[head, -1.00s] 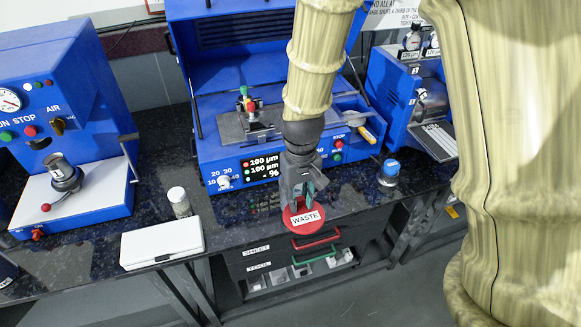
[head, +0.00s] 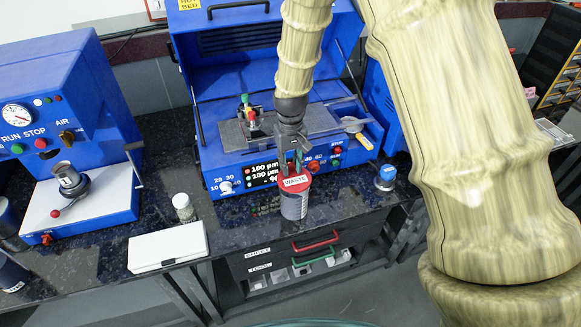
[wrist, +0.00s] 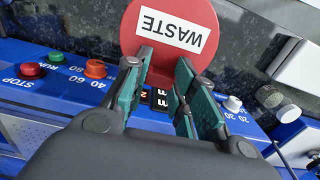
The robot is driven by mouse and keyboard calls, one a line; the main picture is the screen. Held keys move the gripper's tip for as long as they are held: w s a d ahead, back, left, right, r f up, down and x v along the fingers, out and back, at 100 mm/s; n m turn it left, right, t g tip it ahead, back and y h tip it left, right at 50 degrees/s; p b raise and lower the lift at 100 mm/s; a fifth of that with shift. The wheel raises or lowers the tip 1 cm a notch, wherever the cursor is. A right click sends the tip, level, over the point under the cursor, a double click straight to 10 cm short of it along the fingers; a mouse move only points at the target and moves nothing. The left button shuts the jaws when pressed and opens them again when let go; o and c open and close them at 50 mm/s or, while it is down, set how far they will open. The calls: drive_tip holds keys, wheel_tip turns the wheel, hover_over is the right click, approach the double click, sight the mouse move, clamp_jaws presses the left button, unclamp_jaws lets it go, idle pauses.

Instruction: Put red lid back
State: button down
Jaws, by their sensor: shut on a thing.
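The red lid (head: 295,182) with a white WASTE label is at the top of a grey cylindrical can (head: 293,207) near the front of the dark bench. I cannot tell whether the lid is seated or just above the rim. My gripper (head: 291,166) is directly above the lid and shut on it. In the wrist view the lid (wrist: 172,32) shows beyond the teal finger pads of my gripper (wrist: 166,92). The exact grip point is hidden, and the can is not visible in that view.
A blue coating machine (head: 225,95) stands behind the can. A white box (head: 167,246) and a small capped vial (head: 183,207) are to the left, and a blue-capped jar (head: 386,177) is to the right. Drawers (head: 290,258) are below the bench edge.

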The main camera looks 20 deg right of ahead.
sight(291, 165)
drive_tip(key=shift+w, duration=0.15)
drive_tip(key=shift+f+p, duration=0.9)
drive_tip(key=shift+f, duration=0.5)
drive_tip(key=shift+s+f, duration=0.25)
drive_tip(key=shift+f, duration=0.15)
drive_tip(key=c, duration=1.2)
unclamp_jaws()
drive_tip(key=shift+f, duration=0.15)
drive_tip(key=shift+w, duration=0.1)
drive_tip(key=shift+w+r+b, duration=0.15)
drive_tip(key=shift+r+b, duration=0.25)
drive_tip(key=shift+r, duration=0.4)
wheel_tip(291, 165, up, 11)
drive_tip(key=b, duration=0.3)
drive_tip(key=shift+f, duration=0.1)
